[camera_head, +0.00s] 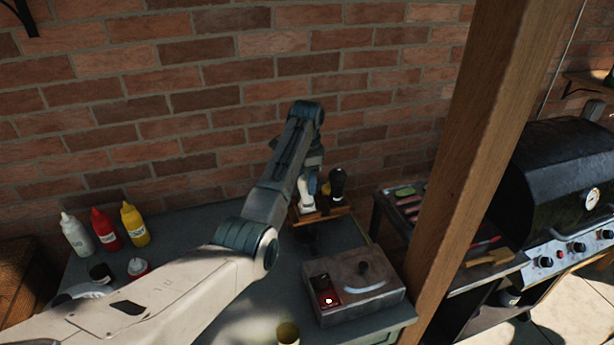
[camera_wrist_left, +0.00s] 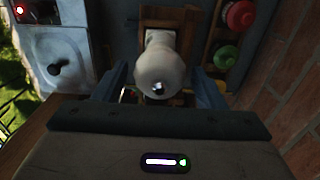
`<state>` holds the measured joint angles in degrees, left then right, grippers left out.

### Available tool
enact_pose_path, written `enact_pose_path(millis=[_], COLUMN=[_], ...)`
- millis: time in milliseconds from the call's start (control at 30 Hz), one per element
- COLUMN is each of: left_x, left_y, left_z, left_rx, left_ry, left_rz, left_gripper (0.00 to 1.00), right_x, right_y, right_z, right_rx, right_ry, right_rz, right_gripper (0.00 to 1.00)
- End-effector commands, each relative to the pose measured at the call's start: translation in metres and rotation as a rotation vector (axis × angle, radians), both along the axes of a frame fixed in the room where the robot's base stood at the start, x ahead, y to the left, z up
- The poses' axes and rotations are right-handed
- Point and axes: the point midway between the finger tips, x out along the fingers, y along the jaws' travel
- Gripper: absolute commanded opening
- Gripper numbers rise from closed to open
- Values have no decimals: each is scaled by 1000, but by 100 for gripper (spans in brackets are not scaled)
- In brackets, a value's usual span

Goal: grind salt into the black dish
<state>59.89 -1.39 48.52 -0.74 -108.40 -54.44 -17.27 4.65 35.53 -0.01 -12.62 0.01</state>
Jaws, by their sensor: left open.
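The white mill (camera_head: 306,196) stands upright in a wooden caddy (camera_head: 322,215) near the brick wall. A black mill (camera_head: 337,184) stands beside it. My left gripper (camera_head: 312,172) is over the caddy at the white mill. In the left wrist view, the rounded top of the white mill (camera_wrist_left: 158,72) sits between the two spread fingers of my left gripper (camera_wrist_left: 160,88). The jaws are open, and I cannot tell if either finger touches it. A small dark round container (camera_head: 100,272) stands at the left; I cannot tell if it is the black dish. My right gripper is out of view.
A grey box with a knob and red light (camera_head: 328,299) stands at the table's front right. White, red and yellow bottles (camera_head: 135,224) stand at the left. A wooden post (camera_head: 490,150) rises at the right, before the grill (camera_head: 575,180). Red and green lids (camera_wrist_left: 225,56) show beside the mill.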

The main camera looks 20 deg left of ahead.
Motion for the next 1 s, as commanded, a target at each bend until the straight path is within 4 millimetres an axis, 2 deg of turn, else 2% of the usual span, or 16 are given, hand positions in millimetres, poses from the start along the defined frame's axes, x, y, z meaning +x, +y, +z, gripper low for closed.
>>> enact_pose_path(millis=[133, 300, 367, 533, 800, 1000], left_x=[0, 0, 0, 0, 0, 0], left_y=[0, 0, 0, 0, 0, 0], left_z=[0, 0, 0, 0, 0, 0], left_rx=[0, 0, 0, 0, 0, 0], left_ry=[0, 0, 0, 0, 0, 0], left_rz=[0, 0, 0, 71, 422, 589], left_gripper=[64, 31, 21, 21, 21, 21], right_x=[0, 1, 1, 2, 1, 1], right_y=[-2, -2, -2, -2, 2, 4], right_z=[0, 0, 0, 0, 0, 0], right_rx=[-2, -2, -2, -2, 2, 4], right_ry=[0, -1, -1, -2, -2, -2], right_rz=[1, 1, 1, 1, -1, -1], right_gripper=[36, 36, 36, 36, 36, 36])
